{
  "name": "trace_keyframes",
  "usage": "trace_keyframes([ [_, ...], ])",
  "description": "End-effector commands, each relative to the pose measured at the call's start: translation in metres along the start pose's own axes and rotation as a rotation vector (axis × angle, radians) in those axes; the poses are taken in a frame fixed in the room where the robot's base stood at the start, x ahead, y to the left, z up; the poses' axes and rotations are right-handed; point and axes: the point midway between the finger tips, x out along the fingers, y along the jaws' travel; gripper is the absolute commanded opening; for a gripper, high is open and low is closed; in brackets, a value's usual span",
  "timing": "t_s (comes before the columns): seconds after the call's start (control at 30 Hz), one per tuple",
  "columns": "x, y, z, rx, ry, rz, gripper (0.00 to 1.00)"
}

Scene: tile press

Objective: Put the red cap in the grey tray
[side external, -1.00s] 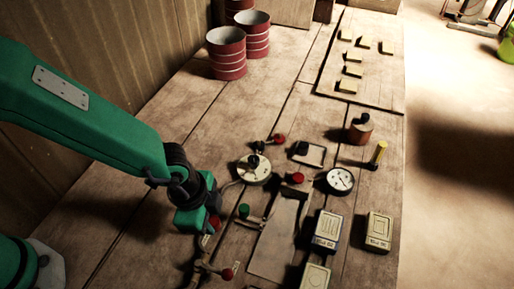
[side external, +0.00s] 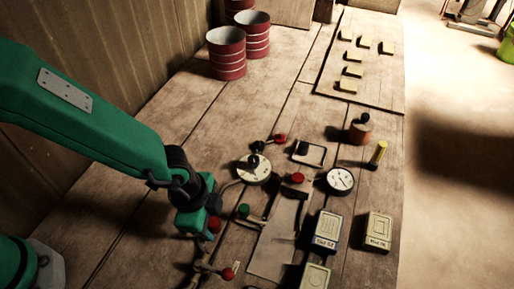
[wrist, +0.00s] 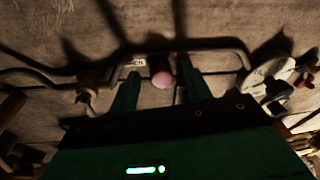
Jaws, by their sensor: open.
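In the wrist view a round pinkish-red piece, apparently the red cap (wrist: 161,75), sits between the two green fingers of my gripper (wrist: 160,68). The fingers are apart, with a gap on each side of it. In the side view my gripper (side external: 193,221) points down low over the left part of the bench, and its fingertips are hidden. A red piece (side external: 214,225) shows just right of it. A flat grey shape (side external: 270,262), possibly the grey tray, lies to the right; I cannot make out its rim.
Pipework with a red knob (side external: 226,274) is close below my gripper. A green knob (side external: 243,211), a round dial (side external: 253,168), a gauge (side external: 340,181) and pale boxes (side external: 327,229) crowd the right. Red drums (side external: 227,62) stand behind. The bench (side external: 95,215) left of my gripper is clear.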

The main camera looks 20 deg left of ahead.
Motion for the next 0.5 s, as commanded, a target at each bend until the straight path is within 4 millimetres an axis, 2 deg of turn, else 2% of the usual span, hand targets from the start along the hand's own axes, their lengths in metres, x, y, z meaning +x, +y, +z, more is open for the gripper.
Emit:
trace_keyframes([
  [0.27,-0.017,0.0,-0.001,0.0,0.003,-0.001,0.48],
  [0.5,-0.045,-0.001,-0.001,0.0,0.004,-0.002,0.48],
])
